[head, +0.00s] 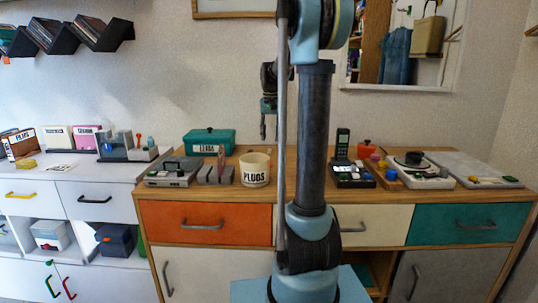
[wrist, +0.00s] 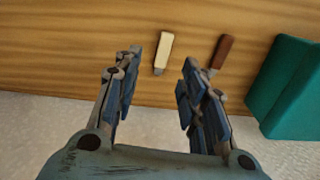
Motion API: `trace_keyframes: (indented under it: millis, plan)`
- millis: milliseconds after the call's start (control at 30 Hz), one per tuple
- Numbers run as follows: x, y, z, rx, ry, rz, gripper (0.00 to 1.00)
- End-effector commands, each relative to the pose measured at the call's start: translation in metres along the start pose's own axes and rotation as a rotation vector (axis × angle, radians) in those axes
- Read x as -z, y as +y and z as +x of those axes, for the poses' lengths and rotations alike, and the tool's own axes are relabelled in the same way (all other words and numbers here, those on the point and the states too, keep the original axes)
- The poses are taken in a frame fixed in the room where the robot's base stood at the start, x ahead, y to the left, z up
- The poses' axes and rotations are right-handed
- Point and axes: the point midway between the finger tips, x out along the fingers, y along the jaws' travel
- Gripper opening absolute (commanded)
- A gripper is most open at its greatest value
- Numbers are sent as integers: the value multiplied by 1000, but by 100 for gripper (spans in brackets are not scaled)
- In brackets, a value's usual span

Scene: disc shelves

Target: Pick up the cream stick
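The cream stick (wrist: 164,52) lies on the wooden top in the wrist view, with a small dark metal end toward the bottom of the picture. It appears in the gap between my gripper's fingers, beyond the tips, and nothing touches it. My gripper (wrist: 158,75) is open and empty. In the head view my gripper (head: 269,134) hangs pointing down above the back of the wooden dresser, left of my arm's upright link. I cannot make out the cream stick in the head view.
A brown stick (wrist: 222,50) lies right of the cream one in the wrist view, close to my right finger. A teal box (wrist: 293,92) stands further right, also at the dresser's back (head: 209,139). A cream PLUGS tub (head: 255,170) stands in front of my gripper.

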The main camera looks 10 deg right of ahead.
Motion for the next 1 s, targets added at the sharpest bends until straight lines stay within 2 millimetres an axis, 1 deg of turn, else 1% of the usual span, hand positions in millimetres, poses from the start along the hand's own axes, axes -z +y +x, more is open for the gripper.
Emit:
trace_keyframes:
  millis: [233, 400, 533, 667, 867, 1000]
  plan:
    - [0, -1, 15, 0, 0, -1, 38]
    - [-1, -4, 38, 0, 0, -1, 38]
    - [-1, -4, 51, 0, 0, -1, 38]
    - [-1, -4, 57, 0, 0, -1, 38]
    - [-1, -4, 58, 0, 0, -1, 38]
    - [-1, -5, 57, 0, 0, -1, 17]
